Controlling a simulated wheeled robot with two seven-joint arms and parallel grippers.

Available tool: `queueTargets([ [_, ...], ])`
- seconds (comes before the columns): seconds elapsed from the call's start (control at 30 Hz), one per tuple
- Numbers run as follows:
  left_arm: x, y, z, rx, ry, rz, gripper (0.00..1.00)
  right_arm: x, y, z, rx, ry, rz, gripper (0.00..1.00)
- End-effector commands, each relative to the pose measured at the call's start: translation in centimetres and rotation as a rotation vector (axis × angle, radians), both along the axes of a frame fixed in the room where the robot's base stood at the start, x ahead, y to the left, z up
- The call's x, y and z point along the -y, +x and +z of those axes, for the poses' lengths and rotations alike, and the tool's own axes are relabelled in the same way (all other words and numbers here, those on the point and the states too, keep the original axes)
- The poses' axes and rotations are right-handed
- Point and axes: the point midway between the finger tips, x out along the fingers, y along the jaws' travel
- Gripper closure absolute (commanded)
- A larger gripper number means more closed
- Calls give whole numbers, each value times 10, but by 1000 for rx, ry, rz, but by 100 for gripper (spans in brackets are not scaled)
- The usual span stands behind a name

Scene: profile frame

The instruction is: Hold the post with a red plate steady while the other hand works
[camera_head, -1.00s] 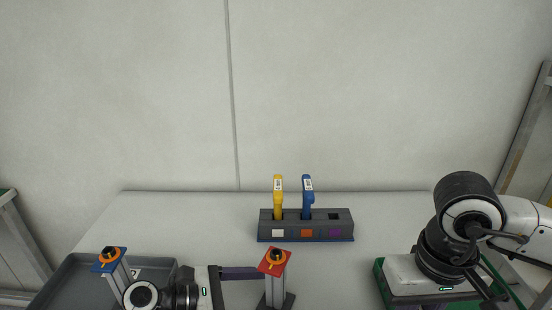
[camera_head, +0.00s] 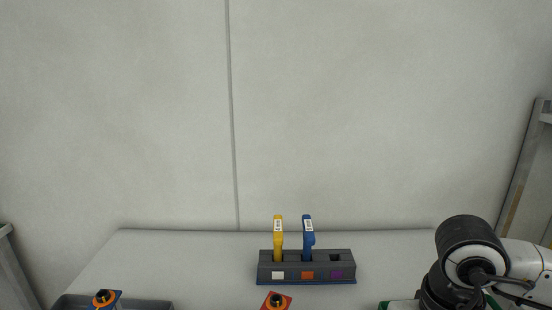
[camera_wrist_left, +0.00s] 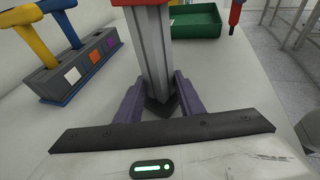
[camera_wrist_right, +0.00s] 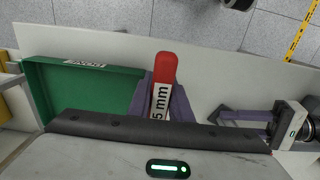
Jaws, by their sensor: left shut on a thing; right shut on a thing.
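The post (camera_wrist_left: 155,55) is a grey slotted profile on a dark foot, standing upright on the table. Its red plate (camera_head: 276,301) with an orange ring shows at the bottom edge of the head view. My left gripper (camera_wrist_left: 158,93) has its purple fingers shut around the post, low down. My right gripper (camera_wrist_right: 162,93) is shut on a red-ended tool (camera_wrist_right: 164,68) with a white "5 mm" label. The tool's lower part also hangs at the top of the left wrist view (camera_wrist_left: 235,14). The left gripper is out of the head view.
A dark rack (camera_head: 306,267) holds a yellow tool (camera_head: 278,238) and a blue tool (camera_head: 308,239); its purple-marked slot is empty. A green tray (camera_wrist_right: 85,90) lies near the right gripper.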

Motion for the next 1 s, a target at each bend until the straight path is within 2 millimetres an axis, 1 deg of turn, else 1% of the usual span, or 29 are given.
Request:
queueTargets([
  [0.67, 0, 0, 0, 0, 0, -1, 78, -1, 2, 1, 2, 1, 1, 100],
  [0.77, 0, 0, 0, 0, 0, -1, 78, -7, 13, 7, 8, 3, 6, 100],
  [0.87, 0, 0, 0, 0, 0, -1, 78, -20, 35, 21, 17, 8, 22, 100],
  [0.97, 0, 0, 0, 0, 0, -1, 78, -43, 65, 45, 26, 14, 49, 100],
  [1.0, 0, 0, 0, 0, 0, -1, 78, -54, 77, 56, 30, 17, 63, 100],
])
